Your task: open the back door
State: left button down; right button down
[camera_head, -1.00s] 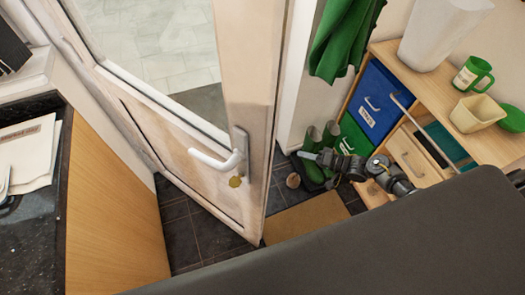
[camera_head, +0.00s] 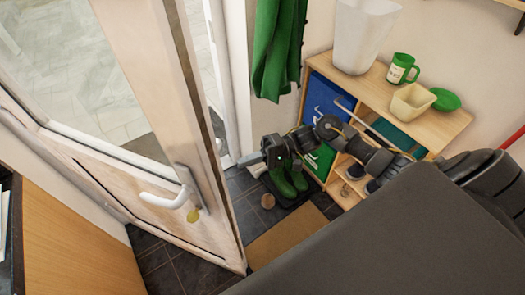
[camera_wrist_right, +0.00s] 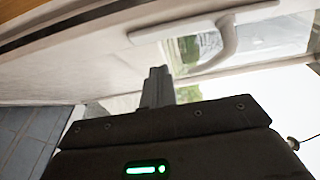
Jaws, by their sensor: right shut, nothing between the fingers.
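The back door (camera_head: 110,185) is pale wood with a glass pane and stands ajar. Its free edge is on the right, swung into the room, and a gap to the outside shows beside the frame (camera_head: 238,80). A white lever handle (camera_head: 165,200) with a brass-coloured disc below it is on the near face. My right gripper (camera_head: 242,160) is right of the door's free edge, apart from the near handle. Its fingers also show in the right wrist view (camera_wrist_right: 157,88), closed and empty, below a pale handle (camera_wrist_right: 228,40). My left gripper is out of view.
A wooden shelf unit (camera_head: 430,125) with coloured bins, a white bin (camera_head: 365,35) and a green mug (camera_head: 402,68) stands at right. Green boots (camera_head: 290,178) are beneath my right gripper. A counter (camera_head: 70,250) is at lower left. A brown mat (camera_head: 285,240) lies right of the door.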

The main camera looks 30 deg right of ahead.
jog(key=s+a+p, duration=0.2)
jog(key=a, duration=0.5)
jog(key=shift+p, duration=0.3)
jog(key=shift+d, duration=0.15)
